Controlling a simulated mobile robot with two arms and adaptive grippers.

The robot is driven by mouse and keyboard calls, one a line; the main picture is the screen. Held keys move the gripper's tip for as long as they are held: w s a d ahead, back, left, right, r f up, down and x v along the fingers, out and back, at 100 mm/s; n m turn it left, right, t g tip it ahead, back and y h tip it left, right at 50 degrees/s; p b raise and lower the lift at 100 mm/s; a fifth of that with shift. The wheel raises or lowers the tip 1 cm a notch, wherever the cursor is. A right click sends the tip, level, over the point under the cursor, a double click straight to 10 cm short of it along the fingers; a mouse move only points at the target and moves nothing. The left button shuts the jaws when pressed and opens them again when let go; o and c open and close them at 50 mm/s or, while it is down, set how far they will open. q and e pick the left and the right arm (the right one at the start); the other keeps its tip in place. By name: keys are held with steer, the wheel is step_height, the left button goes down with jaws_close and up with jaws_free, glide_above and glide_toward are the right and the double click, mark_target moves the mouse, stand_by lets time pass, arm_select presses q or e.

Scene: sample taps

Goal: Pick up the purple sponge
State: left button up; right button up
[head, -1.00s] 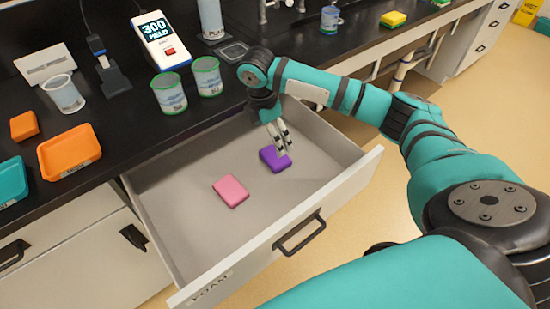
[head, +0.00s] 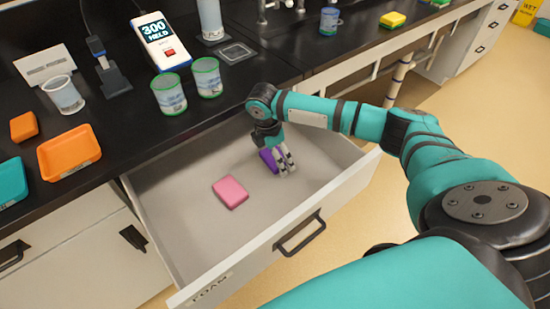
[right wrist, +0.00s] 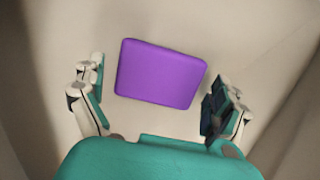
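The purple sponge (head: 268,160) lies flat in the open drawer, partly hidden by my right gripper in the head view. In the right wrist view the purple sponge (right wrist: 160,74) lies between and a little beyond the open fingers, with a gap on each side. My right gripper (head: 284,167) is low in the drawer, right at the sponge. It also shows in the right wrist view (right wrist: 158,100), open and empty. My left gripper is not in view.
A pink sponge (head: 230,192) lies in the drawer (head: 175,215), left of the purple one. The drawer walls surround my right gripper. Green-rimmed beakers (head: 207,78) stand on the black counter behind. An orange tray (head: 69,152) is at the left.

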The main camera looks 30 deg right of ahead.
steer(key=c, duration=0.6)
steer(key=shift+c, duration=0.3)
steer(key=shift+r, duration=0.1)
